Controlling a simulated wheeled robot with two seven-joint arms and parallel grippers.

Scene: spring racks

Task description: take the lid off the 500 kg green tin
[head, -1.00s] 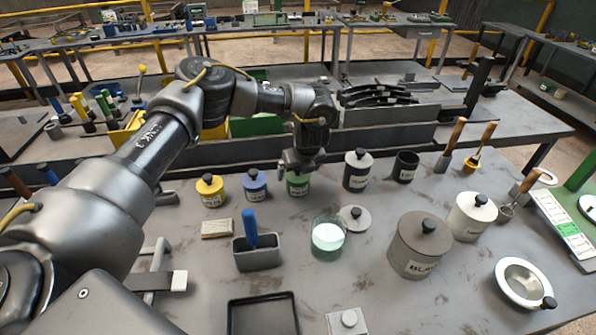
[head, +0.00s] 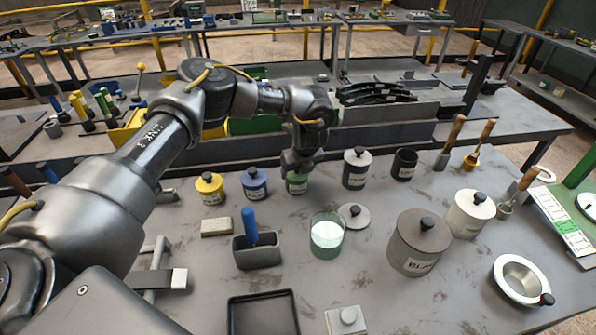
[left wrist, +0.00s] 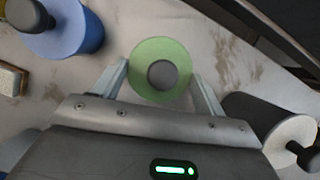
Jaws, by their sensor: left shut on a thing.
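The green tin (head: 297,187) stands on the table in the row of small tins, mostly hidden from above by my left gripper (head: 298,168). In the left wrist view its round green lid (left wrist: 145,52) with a grey knob (left wrist: 162,74) lies between the two fingers of the left gripper (left wrist: 160,85). The fingers are on opposite sides of the lid's edge, shut on it. I cannot see a gap between lid and tin. The label is too small to read.
A blue tin (head: 254,185) is close on the left, with a yellow tin (head: 210,189) beyond. A white tin with a dark knob (head: 356,170) is close on the right. In front stand a glass jar (head: 327,236), a loose grey lid (head: 353,215) and a grey holder (head: 257,256).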

